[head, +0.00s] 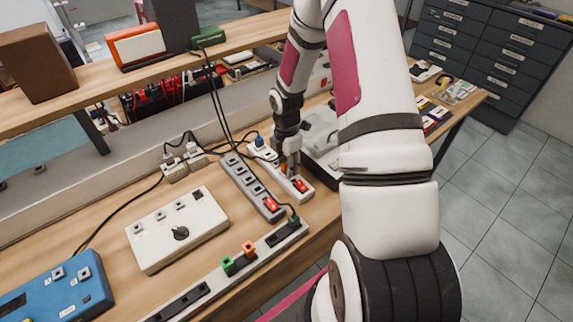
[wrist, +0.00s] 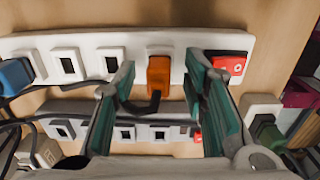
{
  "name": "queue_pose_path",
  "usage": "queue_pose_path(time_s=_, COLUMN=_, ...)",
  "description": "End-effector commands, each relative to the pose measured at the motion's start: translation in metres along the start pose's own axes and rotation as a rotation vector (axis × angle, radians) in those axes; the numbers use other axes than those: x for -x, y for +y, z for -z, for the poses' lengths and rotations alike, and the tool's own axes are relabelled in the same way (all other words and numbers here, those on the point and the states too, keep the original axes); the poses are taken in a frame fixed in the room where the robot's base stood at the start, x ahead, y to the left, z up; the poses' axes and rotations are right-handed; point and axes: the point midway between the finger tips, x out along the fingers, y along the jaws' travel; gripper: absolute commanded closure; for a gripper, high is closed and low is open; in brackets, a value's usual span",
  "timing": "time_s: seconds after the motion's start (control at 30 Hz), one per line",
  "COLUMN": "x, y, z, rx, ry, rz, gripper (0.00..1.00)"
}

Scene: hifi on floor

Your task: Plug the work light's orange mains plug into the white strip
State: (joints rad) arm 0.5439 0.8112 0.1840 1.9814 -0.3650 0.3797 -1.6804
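The white strip (wrist: 82,41) crosses the upper wrist view, with a red switch (wrist: 230,64) at its right end and a blue plug (wrist: 15,74) at its left. The orange plug (wrist: 158,74) stands at the socket beside the switch, its dark cable curling below. Whether it is fully seated I cannot tell. My gripper (wrist: 160,68) is open, one finger on each side of the orange plug with a visible gap at both. In the head view my gripper (head: 291,162) is low over the switch end of the white strip (head: 268,158) and mostly hides the plug.
A grey strip (head: 240,174) with a red switch lies beside the white one, cables crossing it. A long strip (head: 265,246) along the front edge holds green and orange plugs. A grey device (head: 322,135) stands just right of my gripper. A white box (head: 160,242) sits left.

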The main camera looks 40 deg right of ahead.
Motion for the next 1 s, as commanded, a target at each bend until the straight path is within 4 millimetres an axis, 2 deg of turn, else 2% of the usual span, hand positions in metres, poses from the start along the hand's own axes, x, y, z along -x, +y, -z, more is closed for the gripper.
queue_pose_path(time_s=0.17, x=0.023, y=0.001, z=-0.001, rx=-0.002, ry=-0.002, rz=-0.004, gripper=0.6)
queue_pose_path(time_s=0.4, x=0.072, y=0.001, z=-0.001, rx=-0.001, ry=-0.003, rz=-0.004, gripper=0.6)
queue_pose_path(time_s=0.6, x=0.104, y=0.001, z=-0.001, rx=-0.001, ry=-0.002, rz=-0.004, gripper=0.6)
queue_pose_path(time_s=1.0, x=0.127, y=-0.001, z=0.0, rx=0.0, ry=0.0, rz=-0.001, gripper=0.6)
